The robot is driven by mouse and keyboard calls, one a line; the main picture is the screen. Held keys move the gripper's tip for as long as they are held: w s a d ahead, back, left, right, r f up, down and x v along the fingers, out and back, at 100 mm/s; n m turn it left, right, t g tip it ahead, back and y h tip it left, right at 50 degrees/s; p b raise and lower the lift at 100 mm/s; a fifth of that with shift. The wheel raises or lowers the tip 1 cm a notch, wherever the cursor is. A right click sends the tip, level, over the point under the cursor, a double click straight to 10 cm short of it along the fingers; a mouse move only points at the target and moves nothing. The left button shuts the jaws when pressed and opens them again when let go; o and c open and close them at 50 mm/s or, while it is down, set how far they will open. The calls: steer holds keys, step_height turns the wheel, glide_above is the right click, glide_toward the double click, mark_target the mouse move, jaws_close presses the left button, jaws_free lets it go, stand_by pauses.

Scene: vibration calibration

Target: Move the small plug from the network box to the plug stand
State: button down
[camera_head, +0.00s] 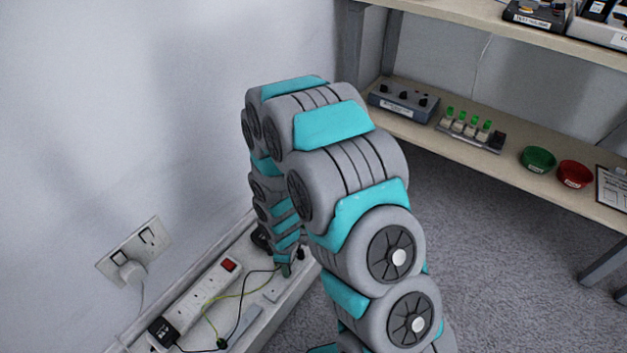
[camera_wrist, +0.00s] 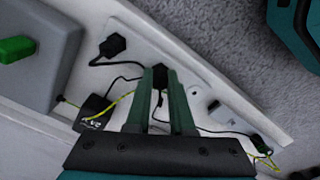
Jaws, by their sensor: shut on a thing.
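My gripper (camera_wrist: 161,82) points down over a pale trunking ledge, its two green fingers close together. It is shut on a small black plug (camera_wrist: 160,72), partly hidden by the fingers. In the head view my gripper (camera_head: 286,270) is low behind my arm, and the plug cannot be made out there. In the wrist view a small black box (camera_wrist: 96,113) with white lettering lies left of the fingers, with a yellow cable; I cannot tell whether it is the network box. I cannot identify the plug stand with certainty.
A white power strip (camera_head: 205,290) with a red switch and a black adapter (camera_head: 161,331) lie along the wall, with loose cables around. A wall socket (camera_head: 135,252) is at left. A shelf (camera_head: 510,165) with several items is at right. A grey box (camera_wrist: 38,55) is upper left.

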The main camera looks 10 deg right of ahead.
steer(key=shift+f, duration=0.15)
steer(key=c, duration=0.7)
jaws_free()
steer(key=shift+r+p, duration=0.95)
steer(key=shift+r, duration=1.6)
